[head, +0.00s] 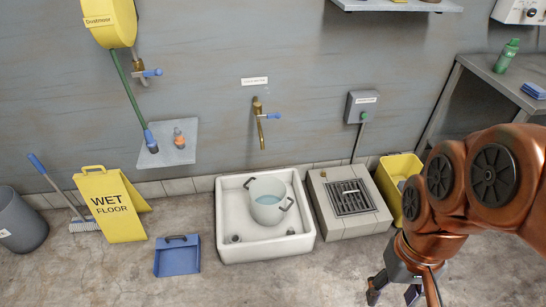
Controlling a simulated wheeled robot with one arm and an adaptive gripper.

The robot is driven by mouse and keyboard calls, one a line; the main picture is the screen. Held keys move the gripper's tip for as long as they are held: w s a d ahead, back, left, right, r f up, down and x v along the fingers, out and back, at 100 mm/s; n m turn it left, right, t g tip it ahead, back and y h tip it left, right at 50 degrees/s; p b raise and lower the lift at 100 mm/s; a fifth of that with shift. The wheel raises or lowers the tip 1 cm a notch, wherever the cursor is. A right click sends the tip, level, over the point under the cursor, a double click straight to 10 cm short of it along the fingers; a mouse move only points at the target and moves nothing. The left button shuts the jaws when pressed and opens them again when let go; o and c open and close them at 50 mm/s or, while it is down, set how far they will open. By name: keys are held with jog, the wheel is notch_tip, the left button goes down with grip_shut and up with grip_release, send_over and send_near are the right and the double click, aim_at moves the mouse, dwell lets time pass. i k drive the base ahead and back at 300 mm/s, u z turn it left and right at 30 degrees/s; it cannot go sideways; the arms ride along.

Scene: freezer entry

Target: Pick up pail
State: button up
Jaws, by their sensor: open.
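A light grey pail (262,209) with dark side handles stands upright in the white floor basin (268,251), under the brass tap. It holds some bluish water. My gripper (393,297) is at the bottom right of the head view, pointing down, with its fingers apart. It is empty, to the right of the basin and apart from the pail. Part of the gripper is cut off by the lower edge of the view.
A drain block with a grate (350,197) and a yellow bin (390,185) stand right of the basin. A blue dustpan (177,258) and wet floor sign (112,206) are left. A brass tap (260,125) juts above the pail. The front floor is clear.

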aim_at(268, 193)
jog(key=z, duration=0.95)
jog(key=k, duration=0.5)
jog(key=u, duration=0.75)
jog(key=i, duration=0.4)
jog(key=u, duration=0.9)
jog(key=i, duration=0.35)
jog(key=u, duration=0.75)
jog(key=i, duration=0.65)
jog(key=u, duration=0.15)
